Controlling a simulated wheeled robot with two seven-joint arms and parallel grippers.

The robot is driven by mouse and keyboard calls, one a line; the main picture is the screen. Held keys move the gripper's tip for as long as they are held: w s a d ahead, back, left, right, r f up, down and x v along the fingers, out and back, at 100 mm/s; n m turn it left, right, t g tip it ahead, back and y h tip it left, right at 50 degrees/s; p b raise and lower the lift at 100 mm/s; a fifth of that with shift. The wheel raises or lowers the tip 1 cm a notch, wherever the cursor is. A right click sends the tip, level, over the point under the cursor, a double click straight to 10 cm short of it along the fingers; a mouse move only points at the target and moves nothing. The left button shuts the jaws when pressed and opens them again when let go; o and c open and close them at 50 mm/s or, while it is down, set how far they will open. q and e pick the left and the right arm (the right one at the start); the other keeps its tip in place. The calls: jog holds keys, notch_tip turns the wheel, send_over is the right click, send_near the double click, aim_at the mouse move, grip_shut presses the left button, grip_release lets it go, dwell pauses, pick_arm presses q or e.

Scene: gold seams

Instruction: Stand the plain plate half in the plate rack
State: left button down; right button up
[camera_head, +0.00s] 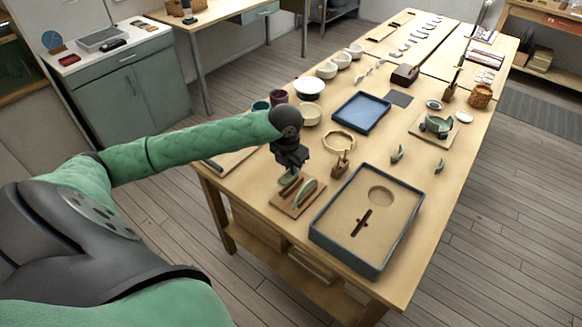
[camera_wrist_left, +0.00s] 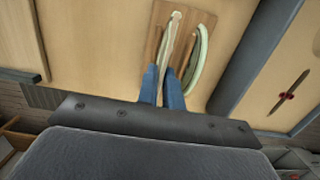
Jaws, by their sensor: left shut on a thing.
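The wooden plate rack (camera_head: 297,208) stands at the table's near left edge; it also shows in the left wrist view (camera_wrist_left: 208,19). My left gripper (camera_head: 288,178) is low over the rack's left part. In the left wrist view its blue fingers (camera_wrist_left: 163,88) are shut on a thin, pale plate half (camera_wrist_left: 168,43), seen edge-on over the rack. I cannot tell whether its lower edge touches the rack. Another plate half, with a green rim (camera_wrist_left: 202,50), stands in the rack just right of it; it also shows in the head view (camera_head: 307,193). My right gripper is not in view.
A grey-blue tray of sand (camera_head: 322,228) with a dark stick lies close right of the rack. A small wooden block holder (camera_head: 341,167) and a pale ring (camera_head: 339,143) stand behind. Bowls (camera_head: 309,87) and a blue tray (camera_head: 361,112) are farther back.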

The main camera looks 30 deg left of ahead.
aim_at(292, 181)
pick_arm(q)
jog(key=shift+f+b, duration=0.1)
jog(key=shift+b, duration=0.5)
dwell(0.8)
jog(key=shift+f+b, duration=0.3)
jog(key=shift+b, duration=0.5)
dwell(0.6)
jog(key=shift+b, duration=1)
dwell(1.2)
jog(key=shift+f+b, duration=0.7)
jog(key=shift+b, duration=0.1)
jog(key=shift+b, duration=0.4)
dwell(1.0)
jog(key=shift+f+b, duration=0.55)
jog(key=shift+b, duration=0.15)
